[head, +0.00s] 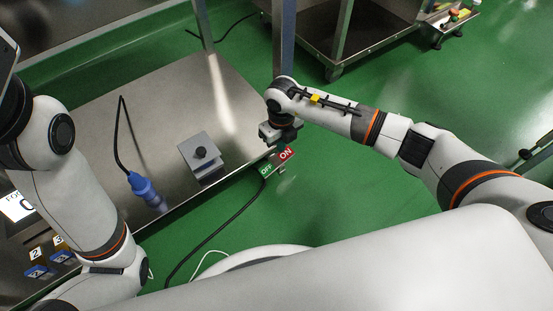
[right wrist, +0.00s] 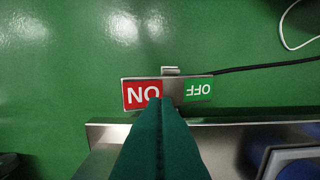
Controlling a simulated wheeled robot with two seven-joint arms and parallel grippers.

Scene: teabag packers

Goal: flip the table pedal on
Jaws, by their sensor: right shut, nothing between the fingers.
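The pedal (head: 277,163) is a small rocker plate with a green OFF half and a red ON half, beside the metal table's right edge in the head view. In the right wrist view the pedal (right wrist: 172,90) shows upside down, with red ON at left and green OFF at right. My right gripper (head: 281,142) is shut and empty, at the pedal. In the wrist view its fingertips (right wrist: 163,101) overlap the lower edge of the ON half near the middle; I cannot tell whether they touch. Which half is pressed down is unclear. My left gripper is out of view.
A black cable (head: 225,226) runs from the pedal across the green floor. A table leg (head: 283,45) stands behind my right gripper. Open floor lies right of the pedal.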

